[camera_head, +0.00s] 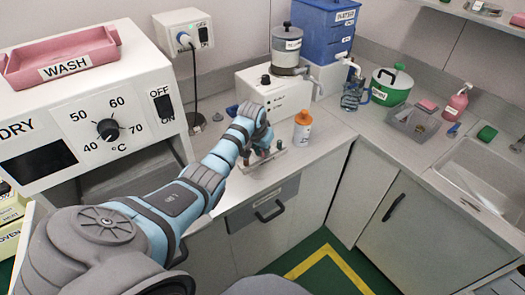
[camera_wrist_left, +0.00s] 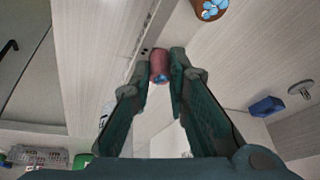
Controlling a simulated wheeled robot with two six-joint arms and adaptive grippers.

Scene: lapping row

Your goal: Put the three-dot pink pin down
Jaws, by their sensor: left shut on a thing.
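A pink-red pin (camera_wrist_left: 159,68) sits between the fingertips of my left gripper (camera_wrist_left: 160,75) in the left wrist view. The gripper is shut on it. Its dots cannot be made out. In the head view my left gripper (camera_head: 261,150) is over a small pale rack (camera_head: 264,163) on the counter, and it hides part of the rack and the pin. In the wrist view a pale edge with small dark dots lies just beside the pin; I cannot tell whether the pin touches it. My right gripper is not in view.
An orange-and-white bottle (camera_head: 302,128) stands close to the right of the rack. A white machine with a metal pot (camera_head: 287,45) is behind. The large oven (camera_head: 90,100) stands at left. The counter (camera_head: 325,135) is clear right of the bottle; a grey tray (camera_head: 412,124) lies farther right.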

